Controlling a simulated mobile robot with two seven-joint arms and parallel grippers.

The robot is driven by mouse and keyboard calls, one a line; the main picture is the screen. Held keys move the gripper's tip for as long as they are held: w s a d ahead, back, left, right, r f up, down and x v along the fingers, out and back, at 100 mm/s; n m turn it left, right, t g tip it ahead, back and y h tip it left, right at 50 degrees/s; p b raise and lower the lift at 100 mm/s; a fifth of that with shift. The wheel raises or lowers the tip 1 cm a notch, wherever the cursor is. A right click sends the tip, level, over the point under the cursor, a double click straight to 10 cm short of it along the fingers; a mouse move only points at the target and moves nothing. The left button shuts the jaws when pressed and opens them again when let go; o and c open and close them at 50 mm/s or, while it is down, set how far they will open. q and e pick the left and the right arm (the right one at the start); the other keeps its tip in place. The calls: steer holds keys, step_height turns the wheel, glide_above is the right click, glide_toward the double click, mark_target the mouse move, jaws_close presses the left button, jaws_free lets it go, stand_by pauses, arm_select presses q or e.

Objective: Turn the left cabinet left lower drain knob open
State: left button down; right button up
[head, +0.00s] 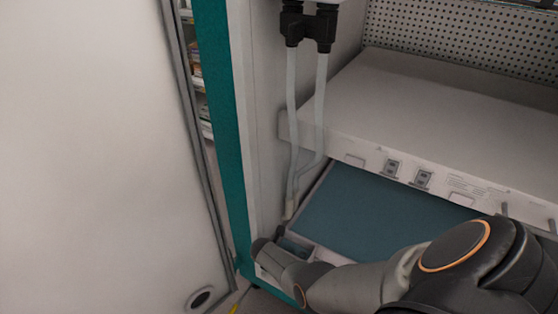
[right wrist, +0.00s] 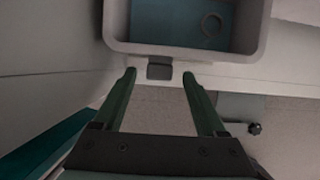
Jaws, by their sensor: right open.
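In the right wrist view a small dark grey block-shaped knob (right wrist: 160,71) sits below the front rim of a pale basin. My right gripper (right wrist: 159,77) is open, with one green finger on each side of the knob. The fingertips are about level with it, with a gap on both sides; I see no contact. In the head view my right arm reaches in from the right to the cabinet's lower left corner, and its fingers cannot be made out there. My left gripper is not in view.
The pale basin (right wrist: 198,52) has a teal floor and a round drain ring. Another dark knob (right wrist: 254,128) lies to the right, lower in the wrist view. A white door (head: 90,150) stands at left.

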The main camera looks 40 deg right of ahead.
steer(key=shift+d+f, duration=0.1)
jaws_close()
stand_by(0.7)
